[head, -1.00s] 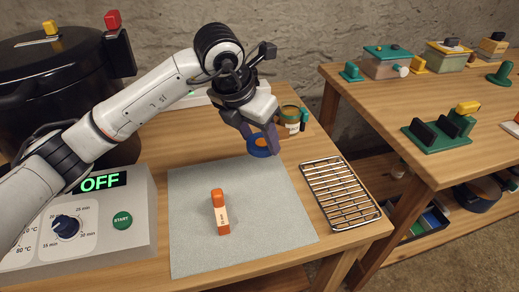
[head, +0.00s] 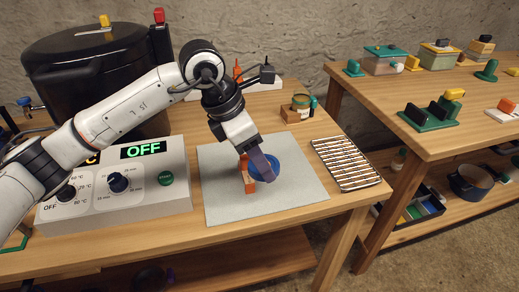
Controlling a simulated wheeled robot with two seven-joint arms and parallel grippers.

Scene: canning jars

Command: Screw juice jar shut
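My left gripper (head: 262,163) is low over the grey mat, its purple-grey fingers closed at a round blue piece (head: 264,158). The blue piece looks like a jar lid, but the fingers cover part of it. I cannot make out the juice jar for certain. A small labelled jar (head: 300,105) stands at the back of the table. My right gripper is not in view.
The grey mat (head: 222,208) is clear around its front. A wire rack (head: 346,163) lies to its right. The control box (head: 118,185) reading OFF and a large black pot (head: 95,75) stand left. A second wooden table (head: 455,150) is at the right.

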